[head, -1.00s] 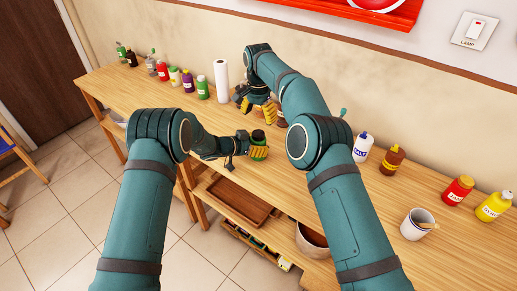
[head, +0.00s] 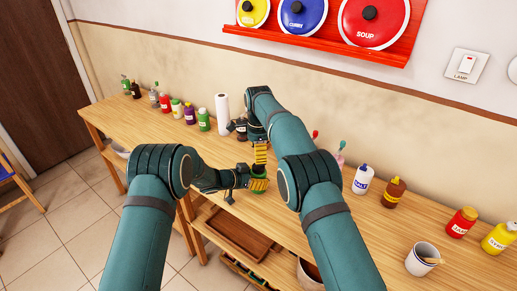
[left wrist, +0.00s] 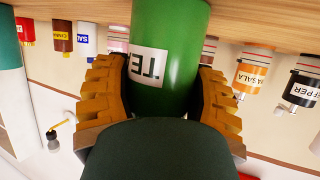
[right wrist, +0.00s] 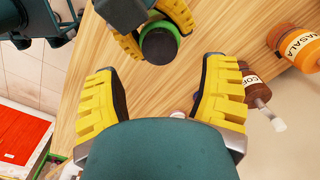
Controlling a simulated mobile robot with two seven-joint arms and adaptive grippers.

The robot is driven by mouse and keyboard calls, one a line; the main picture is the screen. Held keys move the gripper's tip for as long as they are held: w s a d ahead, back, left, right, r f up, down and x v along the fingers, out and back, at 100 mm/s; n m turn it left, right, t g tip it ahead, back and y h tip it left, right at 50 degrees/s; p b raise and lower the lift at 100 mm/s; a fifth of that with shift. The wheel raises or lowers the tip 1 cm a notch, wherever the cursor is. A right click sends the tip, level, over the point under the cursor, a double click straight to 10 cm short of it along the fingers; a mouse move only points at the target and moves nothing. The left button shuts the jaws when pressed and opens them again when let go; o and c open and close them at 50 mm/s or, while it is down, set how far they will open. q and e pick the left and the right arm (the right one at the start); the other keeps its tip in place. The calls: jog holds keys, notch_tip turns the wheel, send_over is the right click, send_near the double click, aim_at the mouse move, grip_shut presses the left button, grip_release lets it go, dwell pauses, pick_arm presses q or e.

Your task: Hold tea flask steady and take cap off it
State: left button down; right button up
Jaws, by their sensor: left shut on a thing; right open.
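The green tea flask (left wrist: 180,50) stands on the table, with part of its white label showing in the left wrist view. My left gripper (head: 258,184) is shut around its body; its yellow fingers (left wrist: 165,70) press on both sides. The flask's dark round cap (right wrist: 159,46) is on top, seen from above in the right wrist view. My right gripper (head: 260,155) points down above the flask. Its yellow fingers (right wrist: 158,80) are wide apart and empty, and the cap shows just beyond their tips. The head view mostly hides the flask behind the grippers.
A paper towel roll (head: 222,114) and several bottles stand along the wall side of the table. A masala bottle (right wrist: 298,48) and another brown bottle (right wrist: 257,90) are to the right in the right wrist view. A salt bottle (head: 363,179) stands further right.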

jog(key=shift+f, duration=3.15)
grip_shut()
jog(key=n, duration=1.2)
jog(key=shift+r, duration=0.1)
jog(key=shift+c, duration=0.2)
grip_release()
